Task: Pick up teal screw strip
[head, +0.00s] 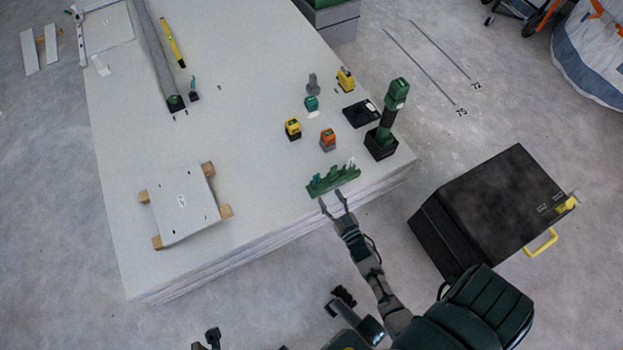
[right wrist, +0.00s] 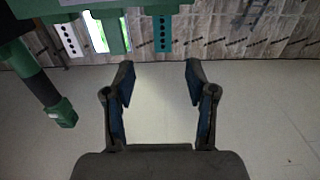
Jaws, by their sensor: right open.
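A green rack (head: 333,180) stands near the front edge of the large pale panel stack, with small light pieces sticking up from it. In the right wrist view, strips with dark holes hang from the rack at the top. The teal screw strip (right wrist: 161,34) is the right one of these, and a white strip (right wrist: 71,38) hangs further left. My right gripper (head: 333,202) is open and empty just in front of the rack. In the right wrist view its fingers (right wrist: 158,85) are spread below the teal strip, apart from it.
A dark green post tool (head: 388,120) stands right of the rack. Yellow (head: 293,129) and orange (head: 328,140) tools stand behind it. A small plate on wooden blocks (head: 184,205) lies left. A black box (head: 490,211) stands on the floor at right.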

